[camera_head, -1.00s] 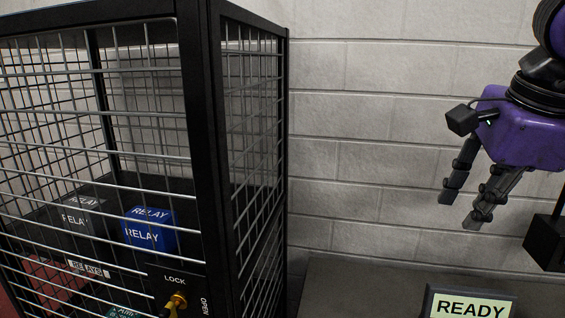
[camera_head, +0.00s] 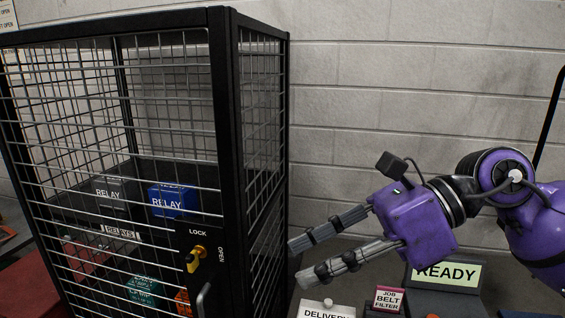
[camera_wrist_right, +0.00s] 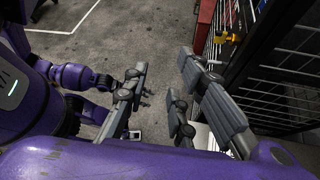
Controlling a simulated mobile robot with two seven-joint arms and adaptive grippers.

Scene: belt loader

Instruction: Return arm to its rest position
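My right gripper (camera_head: 296,262) is purple with grey fingers. In the head view it points left, its fingertips close to the right side of the wire cage (camera_head: 228,130). Its fingers are spread with nothing between them; the right wrist view also shows the open fingers (camera_wrist_right: 165,85). From the head view I cannot tell whether the fingertips touch the cage. My left gripper is not in the head view. In the right wrist view other purple parts of my body show at the left.
The cage holds a dark relay box (camera_head: 112,190), a blue relay box (camera_head: 174,200) and a teal box (camera_head: 143,290). Its door has a brass lock (camera_head: 195,258).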

